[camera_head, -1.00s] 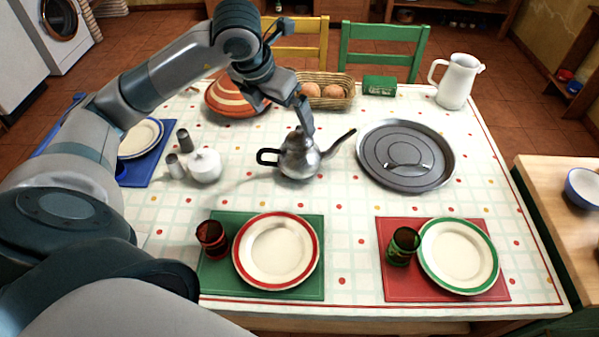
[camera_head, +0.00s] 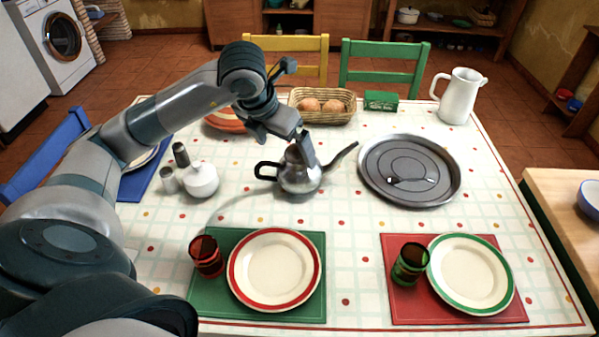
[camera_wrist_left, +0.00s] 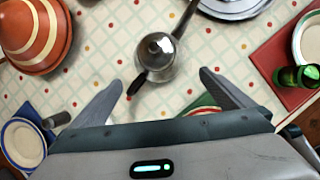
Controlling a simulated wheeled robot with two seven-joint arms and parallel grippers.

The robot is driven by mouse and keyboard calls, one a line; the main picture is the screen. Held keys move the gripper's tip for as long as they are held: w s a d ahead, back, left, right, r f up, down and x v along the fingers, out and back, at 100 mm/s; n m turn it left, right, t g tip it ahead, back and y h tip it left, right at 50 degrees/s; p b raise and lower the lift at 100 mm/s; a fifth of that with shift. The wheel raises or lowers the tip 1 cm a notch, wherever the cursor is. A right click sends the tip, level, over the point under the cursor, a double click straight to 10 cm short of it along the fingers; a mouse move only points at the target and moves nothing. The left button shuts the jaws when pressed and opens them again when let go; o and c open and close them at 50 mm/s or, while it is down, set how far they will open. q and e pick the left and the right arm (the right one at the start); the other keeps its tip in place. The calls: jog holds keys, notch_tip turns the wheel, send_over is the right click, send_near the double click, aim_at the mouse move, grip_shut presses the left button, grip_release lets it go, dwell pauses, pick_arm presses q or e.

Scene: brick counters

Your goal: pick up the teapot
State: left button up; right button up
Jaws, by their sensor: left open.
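The teapot (camera_head: 299,175) is silver metal with a black handle pointing left and a dark spout pointing right. It stands upright on the checked tablecloth, left of the round grey tray (camera_head: 372,180). My left gripper (camera_head: 302,150) is above and behind its lid in the head view, and a finger hides part of the teapot's top. In the left wrist view the teapot (camera_wrist_left: 158,55) lies just beyond the two spread fingers (camera_wrist_left: 160,82), with its black handle towards the gap between them. The left gripper is open and empty. My right gripper is not in view.
A white sugar pot (camera_head: 202,181) and shakers stand to the left. A bread basket (camera_head: 322,106) and a striped tagine (camera_wrist_left: 35,35) are behind. Place settings with a red glass (camera_head: 206,257) and green glass (camera_head: 410,263) are in front. A white jug (camera_head: 458,97) stands back right.

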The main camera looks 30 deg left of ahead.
aim_at(295, 167)
pick_arm(q)
jog(key=p+x, duration=0.1)
jog(key=x, duration=0.8)
jog(key=shift+w+f, duration=0.1)
jog(key=shift+f, duration=0.25)
jog(key=shift+w+f, duration=0.15)
jog(key=shift+f, duration=0.25)
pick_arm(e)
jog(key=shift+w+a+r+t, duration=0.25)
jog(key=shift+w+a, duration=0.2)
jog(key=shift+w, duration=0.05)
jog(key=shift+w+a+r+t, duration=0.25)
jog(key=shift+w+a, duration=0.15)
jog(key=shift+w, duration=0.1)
pick_arm(q)
jog(key=shift+w+f, duration=0.15)
jog(key=shift+w+f+p, duration=0.15)
jog(key=shift+f+p, duration=0.15)
jog(key=shift+p, duration=0.15)
jog(key=x, duration=0.3)
jog(key=shift+w+p, duration=0.15)
jog(key=shift+p, duration=0.25)
jog(key=shift+w+f, duration=0.2)
jog(key=shift+f, duration=0.35)
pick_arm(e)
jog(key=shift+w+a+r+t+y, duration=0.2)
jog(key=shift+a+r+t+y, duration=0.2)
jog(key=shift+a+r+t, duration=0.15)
